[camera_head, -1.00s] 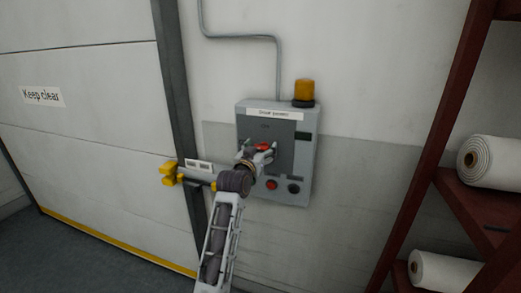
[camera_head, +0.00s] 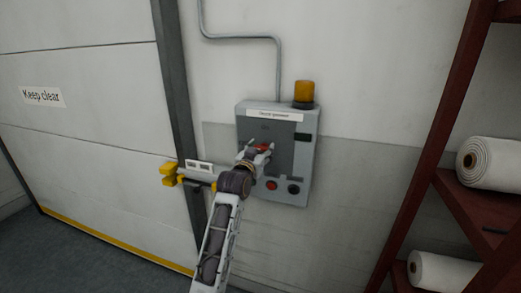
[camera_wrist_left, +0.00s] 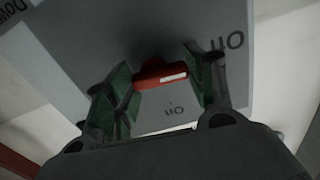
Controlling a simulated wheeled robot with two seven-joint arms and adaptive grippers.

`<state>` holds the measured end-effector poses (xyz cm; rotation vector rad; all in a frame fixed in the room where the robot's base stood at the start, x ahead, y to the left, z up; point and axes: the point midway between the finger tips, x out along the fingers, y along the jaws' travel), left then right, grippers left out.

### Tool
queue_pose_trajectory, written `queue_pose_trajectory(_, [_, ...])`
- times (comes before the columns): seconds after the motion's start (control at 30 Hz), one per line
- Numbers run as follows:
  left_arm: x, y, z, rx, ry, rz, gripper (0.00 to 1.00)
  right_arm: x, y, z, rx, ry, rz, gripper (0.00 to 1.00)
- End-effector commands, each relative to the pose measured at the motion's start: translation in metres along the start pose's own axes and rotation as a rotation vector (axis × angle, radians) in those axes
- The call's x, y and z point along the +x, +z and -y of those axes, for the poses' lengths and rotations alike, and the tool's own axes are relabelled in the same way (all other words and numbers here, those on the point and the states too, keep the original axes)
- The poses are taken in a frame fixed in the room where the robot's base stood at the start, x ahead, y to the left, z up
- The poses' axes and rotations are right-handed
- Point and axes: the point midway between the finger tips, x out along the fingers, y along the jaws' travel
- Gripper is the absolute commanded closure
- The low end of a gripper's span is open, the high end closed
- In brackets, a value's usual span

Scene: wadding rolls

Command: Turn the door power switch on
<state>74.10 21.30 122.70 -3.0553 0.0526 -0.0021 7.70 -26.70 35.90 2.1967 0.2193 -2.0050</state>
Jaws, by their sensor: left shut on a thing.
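The door power box (camera_head: 303,165) is a grey wall panel with a white label strip along its top. Its red switch handle (camera_head: 262,148) sits on the dark front plate. My left gripper (camera_head: 259,152) is at the panel and shut on the handle. In the left wrist view the red handle (camera_wrist_left: 160,74), with a white mark on its right part, lies between the green-padded fingers (camera_wrist_left: 165,88). Inverted lettering reading "On" shows at the upper right of the handle, and more small lettering shows below it. My right gripper is out of view.
An amber beacon (camera_head: 304,92) tops the box. Red and dark buttons (camera_head: 272,185) sit low on it. A yellow latch (camera_head: 170,175) and a white door marked "Keep clear" (camera_head: 42,97) are at left. A dark red rack (camera_head: 420,150) with white rolls (camera_head: 490,162) stands at right.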

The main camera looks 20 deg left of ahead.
Motion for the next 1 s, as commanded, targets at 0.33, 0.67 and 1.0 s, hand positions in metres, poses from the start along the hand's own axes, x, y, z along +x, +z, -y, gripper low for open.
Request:
queue_pose_trajectory(0.33, [0.000,-0.003,0.000,0.205,0.001,0.003,0.69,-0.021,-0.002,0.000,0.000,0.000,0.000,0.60])
queue_pose_trajectory(0.67, [0.000,-0.004,-0.001,0.459,0.001,0.003,0.69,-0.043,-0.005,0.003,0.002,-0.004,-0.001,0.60])
queue_pose_trajectory(1.0, [0.000,-0.005,-0.002,0.767,0.002,0.003,0.69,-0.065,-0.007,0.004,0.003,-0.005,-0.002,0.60])
